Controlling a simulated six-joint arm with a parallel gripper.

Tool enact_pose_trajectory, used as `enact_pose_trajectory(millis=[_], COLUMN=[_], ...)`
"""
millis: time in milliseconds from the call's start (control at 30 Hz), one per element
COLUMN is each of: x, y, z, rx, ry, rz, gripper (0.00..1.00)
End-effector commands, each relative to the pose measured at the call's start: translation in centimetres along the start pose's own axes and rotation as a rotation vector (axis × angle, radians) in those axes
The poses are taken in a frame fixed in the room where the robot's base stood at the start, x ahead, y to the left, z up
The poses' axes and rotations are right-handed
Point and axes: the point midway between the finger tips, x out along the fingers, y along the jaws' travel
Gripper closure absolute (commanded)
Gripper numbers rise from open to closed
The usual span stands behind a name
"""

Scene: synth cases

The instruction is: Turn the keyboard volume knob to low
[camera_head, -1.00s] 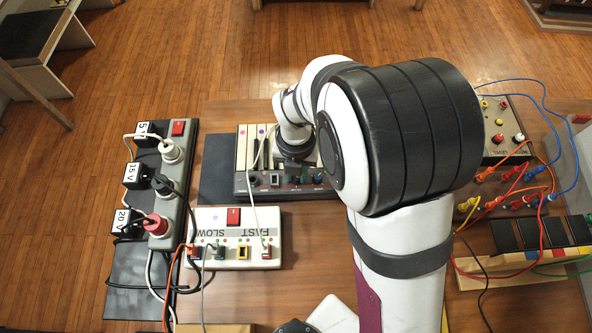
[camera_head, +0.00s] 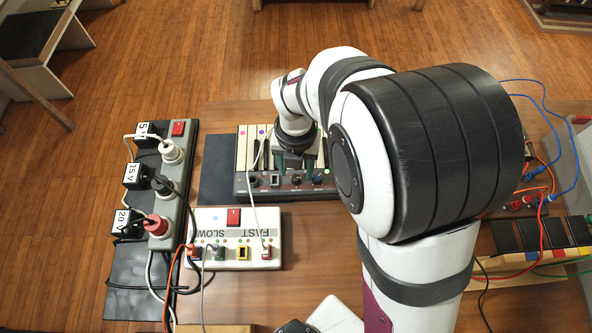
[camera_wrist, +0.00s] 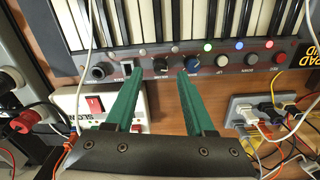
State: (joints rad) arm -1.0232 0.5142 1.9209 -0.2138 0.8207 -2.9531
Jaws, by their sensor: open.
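The keyboard (camera_head: 240,185) lies on the table with a grey control panel along its near edge. In the wrist view its panel (camera_wrist: 210,69) carries a dark knob (camera_wrist: 160,65), a blue-topped knob (camera_wrist: 191,62) and several round buttons. The printed labels are too small and tilted to tell which knob is volume. My gripper (camera_wrist: 158,74) is open, with its green fingers apart and nothing between them. In the wrist view the dark knob shows between the fingertips, and the blue-topped knob just right of the right fingertip. In the head view my gripper (camera_head: 294,161) is over the keys.
A white switch box (camera_head: 220,258) with plugged cables stands close in front of the keyboard. A cable crosses the keys at the left. A power strip (camera_head: 160,225) with plugs lies further left. Blue, red and orange wires are at the right.

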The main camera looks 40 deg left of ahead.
Motion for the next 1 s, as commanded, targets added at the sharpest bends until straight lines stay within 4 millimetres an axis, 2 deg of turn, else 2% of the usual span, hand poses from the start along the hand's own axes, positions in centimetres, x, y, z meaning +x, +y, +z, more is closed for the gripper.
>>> enact_pose_trajectory(millis=[100, 200, 467, 500, 567, 600, 633, 667, 767, 1000], x=[-2.7, -4.1, -4.7, -4.7, -4.8, -4.9, -5.0, -5.2, -6.4, -9.4], y=[0.0, 0.0, 0.0, 0.0, 0.0, 0.0, 0.0, 0.0, 0.0, 0.1], z=[0.1, 0.1, 0.0, 0.0, 0.0, 0.0, 0.1, 0.1, 0.2, 0.2], rx=[0.0, -0.002, -0.001, -0.001, 0.02, 0.075, 0.147, 0.247, 0.751, 2.184], ry=[-0.004, -0.003, 0.001, 0.001, 0.0, 0.0, -0.001, -0.001, -0.003, -0.003], rz=[0.002, 0.001, 0.0, 0.0, 0.0, 0.0, 0.0, 0.0, 0.0, 0.001], gripper=[0.46, 0.46, 0.46, 0.48, 0.58, 0.63, 0.63, 0.63, 0.63, 0.63])
